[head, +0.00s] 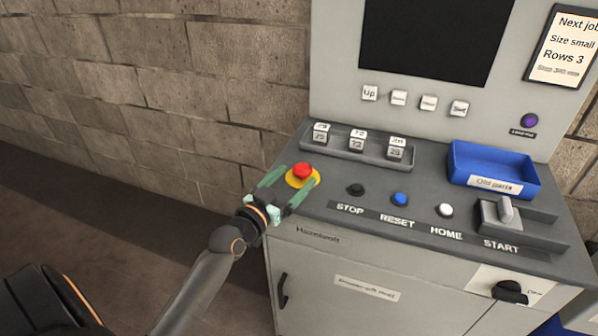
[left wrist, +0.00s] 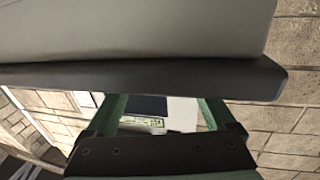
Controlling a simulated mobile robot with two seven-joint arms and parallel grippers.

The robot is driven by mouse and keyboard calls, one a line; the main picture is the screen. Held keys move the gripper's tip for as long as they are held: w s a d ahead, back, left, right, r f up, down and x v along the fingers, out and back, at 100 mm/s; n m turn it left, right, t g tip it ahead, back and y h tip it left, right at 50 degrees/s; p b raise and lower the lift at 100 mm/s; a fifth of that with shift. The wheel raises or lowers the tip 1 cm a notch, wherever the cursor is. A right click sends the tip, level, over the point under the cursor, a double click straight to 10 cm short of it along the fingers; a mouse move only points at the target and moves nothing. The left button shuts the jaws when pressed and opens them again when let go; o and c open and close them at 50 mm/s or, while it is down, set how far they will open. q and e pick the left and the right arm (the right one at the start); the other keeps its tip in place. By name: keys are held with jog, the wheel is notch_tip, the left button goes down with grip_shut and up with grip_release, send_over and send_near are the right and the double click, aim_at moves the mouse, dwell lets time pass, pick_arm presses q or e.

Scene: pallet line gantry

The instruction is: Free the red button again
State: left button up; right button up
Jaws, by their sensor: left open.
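The red button (head: 303,170) is a mushroom-shaped cap on a yellow base (head: 301,182) at the left end of the console's sloping top. My left gripper (head: 298,177) is open, its two green fingers reaching to either side of the button and its base. I cannot tell whether the fingers touch the cap. In the left wrist view, the open fingers (left wrist: 163,100) pass behind a dark console edge (left wrist: 140,78), and the button does not show. My right gripper is not in view.
The grey console top (head: 325,195) holds black, blue and white buttons (head: 400,199), a rack of number blocks (head: 358,143), a blue tray (head: 497,169) and a start lever (head: 505,210). A block wall (head: 150,90) stands behind. Floor is clear at left.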

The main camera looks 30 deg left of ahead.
aim_at(303, 172)
pick_arm(q)
jog(key=shift+w, duration=1.45)
grip_shut()
